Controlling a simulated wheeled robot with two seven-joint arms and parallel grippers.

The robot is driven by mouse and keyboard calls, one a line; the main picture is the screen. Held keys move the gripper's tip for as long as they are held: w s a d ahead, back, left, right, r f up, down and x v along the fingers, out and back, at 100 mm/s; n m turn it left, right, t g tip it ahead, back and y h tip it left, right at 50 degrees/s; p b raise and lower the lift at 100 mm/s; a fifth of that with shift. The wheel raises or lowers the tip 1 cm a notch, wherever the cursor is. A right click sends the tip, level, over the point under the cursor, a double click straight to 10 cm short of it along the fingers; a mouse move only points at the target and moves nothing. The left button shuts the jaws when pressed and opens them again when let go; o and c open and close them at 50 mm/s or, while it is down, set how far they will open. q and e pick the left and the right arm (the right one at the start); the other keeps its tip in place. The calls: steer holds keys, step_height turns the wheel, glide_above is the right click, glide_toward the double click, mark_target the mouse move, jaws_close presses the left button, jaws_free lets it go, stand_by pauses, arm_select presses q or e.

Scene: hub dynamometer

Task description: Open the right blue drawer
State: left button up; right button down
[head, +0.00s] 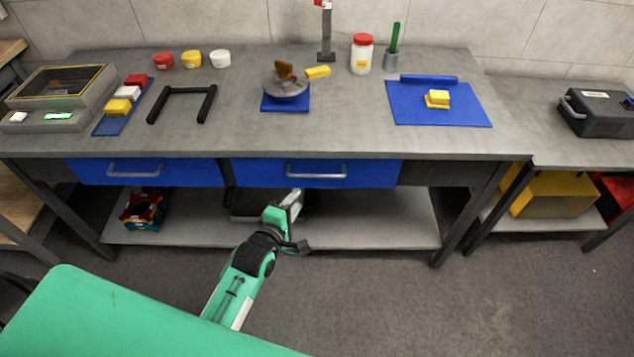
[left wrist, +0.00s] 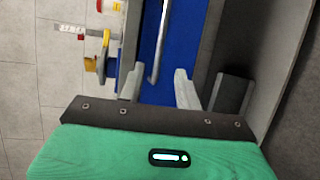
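The right blue drawer (head: 375,174) is under the front edge of the grey workbench and looks shut. Its silver bar handle (head: 317,174) runs across its front. My left gripper (head: 296,198) is just below and in front of this drawer, near the left end of the handle. In the left wrist view, the handle (left wrist: 158,45) and blue drawer front (left wrist: 182,50) are ahead of my left gripper (left wrist: 158,85). Its two pale fingers are apart with nothing between them, and the handle lies beyond their gap. My right gripper is not in view.
The left blue drawer (head: 200,174) is beside it and looks shut. The lower shelf (head: 380,220) is behind my arm. On the benchtop (head: 350,130) are a scale (head: 60,95), a black frame (head: 182,90), a blue mat (head: 440,115) and jars. The floor in front is clear.

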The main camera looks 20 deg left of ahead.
mark_target(313, 177)
arm_select(q)
steer(key=x, duration=1.2)
steer(key=shift+w, duration=0.35)
jaws_close()
